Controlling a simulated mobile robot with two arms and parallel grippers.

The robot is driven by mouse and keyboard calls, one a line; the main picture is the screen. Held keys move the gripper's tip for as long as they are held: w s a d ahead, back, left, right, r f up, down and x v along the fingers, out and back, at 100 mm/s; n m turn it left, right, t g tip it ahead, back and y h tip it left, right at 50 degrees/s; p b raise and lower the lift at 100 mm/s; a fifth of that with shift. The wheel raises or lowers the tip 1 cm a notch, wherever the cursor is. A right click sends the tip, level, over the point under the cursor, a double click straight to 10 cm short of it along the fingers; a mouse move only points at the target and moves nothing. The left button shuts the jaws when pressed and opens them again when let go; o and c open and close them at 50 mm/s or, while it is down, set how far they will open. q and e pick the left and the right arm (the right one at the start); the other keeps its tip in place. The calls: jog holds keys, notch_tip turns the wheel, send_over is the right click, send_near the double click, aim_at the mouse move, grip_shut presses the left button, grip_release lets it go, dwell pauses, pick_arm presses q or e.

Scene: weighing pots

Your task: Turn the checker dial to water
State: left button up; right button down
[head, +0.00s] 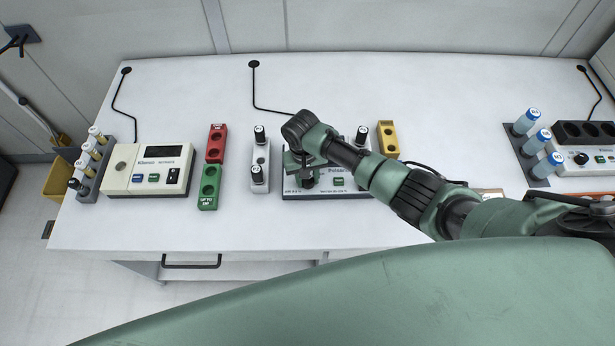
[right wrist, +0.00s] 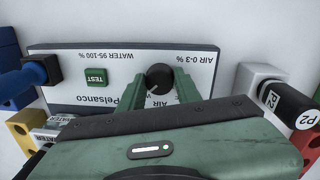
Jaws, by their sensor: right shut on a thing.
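The checker, a white and dark blue box labelled Pelsanco (head: 350,192), stands on the table in the middle of the head view, mostly under my right arm. In the right wrist view the checker (right wrist: 65,62) is upside down, with AIR 0-3 % and WATER 95-100 % labels and a green TEST button (right wrist: 96,77). Its black dial (right wrist: 158,75) sits between the fingertips of my right gripper (right wrist: 160,88). My right gripper (head: 307,180) is shut on the dial, pointing down. I cannot read the dial's setting. My left gripper is not in view.
A white rack (head: 260,165) with black-capped vials stands left of the checker, then red (head: 215,145) and green (head: 209,186) blocks and a Klarson meter (head: 150,168). A yellow block (head: 387,138) stands behind right. The table front is clear.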

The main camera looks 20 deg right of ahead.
jog(key=c, duration=1)
grip_release()
jog(key=r, duration=0.4)
jog(key=r+b, duration=0.1)
jog(key=r, duration=0.3)
jog(key=shift+w+a, duration=0.1)
jog(key=shift+a, duration=0.1)
jog(key=shift+f, duration=0.1)
